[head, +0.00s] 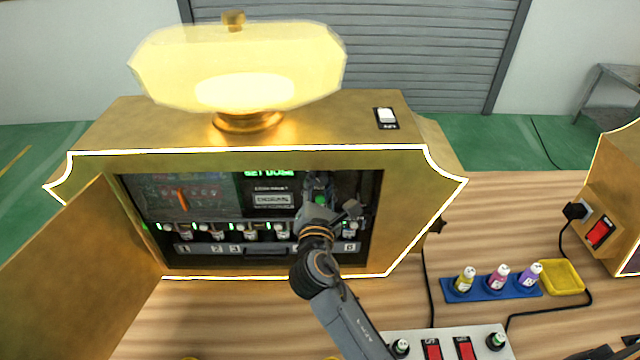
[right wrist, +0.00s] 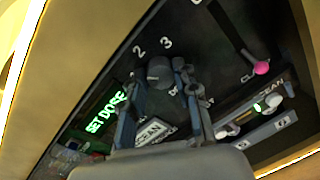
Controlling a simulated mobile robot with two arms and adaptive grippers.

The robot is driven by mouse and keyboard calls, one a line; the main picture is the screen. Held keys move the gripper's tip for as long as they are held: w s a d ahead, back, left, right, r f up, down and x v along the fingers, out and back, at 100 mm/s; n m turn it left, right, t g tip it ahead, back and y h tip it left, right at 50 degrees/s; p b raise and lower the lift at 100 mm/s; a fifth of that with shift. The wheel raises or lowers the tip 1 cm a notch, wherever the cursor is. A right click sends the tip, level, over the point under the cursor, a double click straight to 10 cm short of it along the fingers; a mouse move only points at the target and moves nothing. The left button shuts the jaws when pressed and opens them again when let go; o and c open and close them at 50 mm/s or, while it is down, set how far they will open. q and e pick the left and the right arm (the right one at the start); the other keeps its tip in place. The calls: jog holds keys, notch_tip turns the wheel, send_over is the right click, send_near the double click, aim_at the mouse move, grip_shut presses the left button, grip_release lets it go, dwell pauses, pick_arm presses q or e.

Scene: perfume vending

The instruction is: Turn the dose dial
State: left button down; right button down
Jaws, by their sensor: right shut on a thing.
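The dose dial (right wrist: 160,71) is a dark round knob on the black panel inside the golden perfume machine (head: 420,225). Printed numbers, 2 and 3 among them, stand around it in the right wrist view. My right gripper (right wrist: 164,88) has its two fingers on either side of the dial and is shut on it. In the head view my right gripper (head: 322,205) reaches into the open cabinet and hides the dial. A green lit "SET DOSE" display (head: 269,173) shows on the panel, also in the right wrist view (right wrist: 106,112). My left gripper is not in view.
The machine's door (head: 80,265) stands open at left. Small numbered bottles (head: 217,231) line the cabinet's lower part. At right, a blue rack (head: 483,291) holds three bottles beside a yellow tray (head: 562,277). A white switch box (head: 450,338) stands in front.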

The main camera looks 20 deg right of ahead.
jog(key=m, duration=0.3)
jog(key=shift+m, duration=0.4)
jog(key=shift+m+y, duration=0.3)
jog(key=shift+m, duration=1.4)
jog(key=shift+r, duration=0.1)
jog(key=c, duration=1)
grip_release()
